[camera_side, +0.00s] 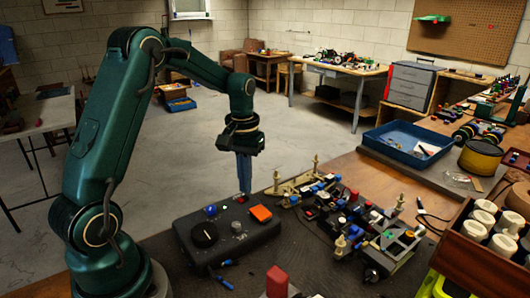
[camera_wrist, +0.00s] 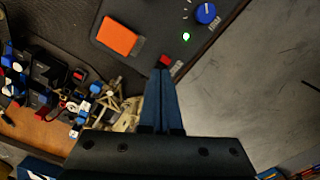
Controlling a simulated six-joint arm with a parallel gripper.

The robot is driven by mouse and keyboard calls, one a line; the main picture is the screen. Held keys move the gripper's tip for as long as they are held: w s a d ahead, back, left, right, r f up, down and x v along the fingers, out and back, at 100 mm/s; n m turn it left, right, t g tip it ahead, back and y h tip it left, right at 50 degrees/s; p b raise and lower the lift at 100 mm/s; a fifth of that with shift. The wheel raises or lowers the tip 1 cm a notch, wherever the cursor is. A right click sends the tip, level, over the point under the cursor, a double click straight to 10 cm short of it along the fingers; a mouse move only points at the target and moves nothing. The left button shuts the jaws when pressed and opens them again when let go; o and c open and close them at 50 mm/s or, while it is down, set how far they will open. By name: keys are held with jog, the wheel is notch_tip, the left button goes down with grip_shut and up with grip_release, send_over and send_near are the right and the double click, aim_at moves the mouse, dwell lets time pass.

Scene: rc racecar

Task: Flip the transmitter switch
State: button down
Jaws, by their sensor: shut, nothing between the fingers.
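The transmitter (camera_side: 222,250) is a dark box lying on the bench mat. On its top are a black knob (camera_side: 204,234), a blue knob (camera_side: 211,210), a grey knob and an orange rocker switch (camera_side: 261,214). The wrist view shows the orange rocker (camera_wrist: 118,36), the blue knob (camera_wrist: 205,13), a lit green light (camera_wrist: 186,36) and a small red switch (camera_wrist: 165,61) near the box edge. My gripper (camera_side: 244,191) points down with its blue fingers together and empty. Its tips (camera_wrist: 161,74) are right beside the red switch; I cannot tell whether they touch.
A partly built car chassis (camera_side: 345,215) with many small parts lies right of the transmitter. A blue tray (camera_side: 395,150), a yellow tin (camera_side: 480,158) and a wooden crate (camera_side: 465,255) stand further right. A red block (camera_side: 277,281) is at the front. Open floor lies behind the bench.

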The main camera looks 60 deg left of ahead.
aim_at(246, 197)
jog(key=shift+f, duration=0.9)
dwell(0.3)
jog(key=shift+r, duration=3.55)
